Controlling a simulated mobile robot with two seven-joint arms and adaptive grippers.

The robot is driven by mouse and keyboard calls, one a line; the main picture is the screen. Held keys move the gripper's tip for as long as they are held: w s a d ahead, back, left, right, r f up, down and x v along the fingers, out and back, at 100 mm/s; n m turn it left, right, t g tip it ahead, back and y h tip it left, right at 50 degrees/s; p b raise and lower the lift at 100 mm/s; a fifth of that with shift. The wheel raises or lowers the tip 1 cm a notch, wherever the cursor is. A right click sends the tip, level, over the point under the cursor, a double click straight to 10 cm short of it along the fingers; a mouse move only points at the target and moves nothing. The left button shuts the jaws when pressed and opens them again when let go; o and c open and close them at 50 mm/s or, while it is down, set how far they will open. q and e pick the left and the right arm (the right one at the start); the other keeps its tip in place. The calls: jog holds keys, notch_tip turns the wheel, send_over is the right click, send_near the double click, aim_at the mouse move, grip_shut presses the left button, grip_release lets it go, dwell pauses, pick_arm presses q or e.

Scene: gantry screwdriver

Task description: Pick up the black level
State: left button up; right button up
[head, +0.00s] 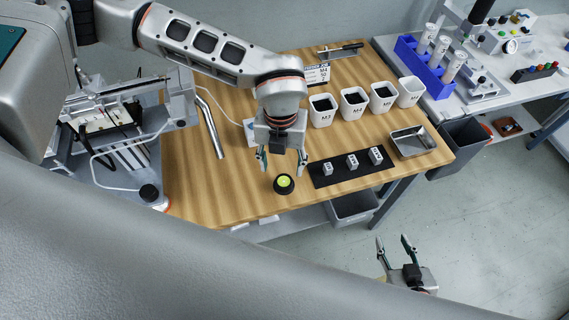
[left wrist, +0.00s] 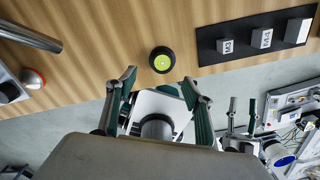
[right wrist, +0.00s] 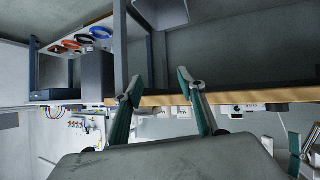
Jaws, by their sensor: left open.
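The black level (head: 284,184) is a small round black puck with a yellow-green bubble face. It sits on the wooden table near its front edge. It also shows in the left wrist view (left wrist: 162,60), just beyond the fingertips and between their lines. My left gripper (head: 282,162) is open and empty above the table, close behind the level in the head view; the fingers do not touch it. My right gripper (head: 396,240) is open and empty, off the table's front edge at the lower right. It also shows in the right wrist view (right wrist: 160,85).
A black mat (head: 330,178) with labelled metal blocks lies right of the level. White cups (head: 322,116) stand behind it, with a metal tray (head: 411,142) at the right. A metal tube (head: 211,128) lies left on the wooden table (head: 190,190). Bare wood surrounds the level's left side.

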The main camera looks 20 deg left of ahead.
aim_at(284, 181)
pick_arm(q)
jog(key=shift+w+a+f, duration=0.1)
jog(key=shift+w+a, duration=0.05)
jog(key=shift+w, duration=0.2)
jog(key=shift+s+f, duration=0.15)
jog(key=shift+f, duration=0.4)
jog(key=shift+s+f, duration=0.15)
jog(key=shift+f, duration=0.35)
jog(key=shift+d+f, duration=0.2)
jog(key=shift+f, duration=0.15)
notch_tip(284, 181, down, 4)
jog(key=shift+w+d+r+p, duration=0.15)
jog(key=shift+r+p, duration=0.1)
jog(key=shift+p, duration=0.4)
jog(key=shift+f, duration=0.6)
jog(key=c, duration=1)
jog(key=shift+c, duration=1.2)
pick_arm(e)
jog(key=shift+s+r, duration=0.3)
jog(key=shift+s, duration=0.05)
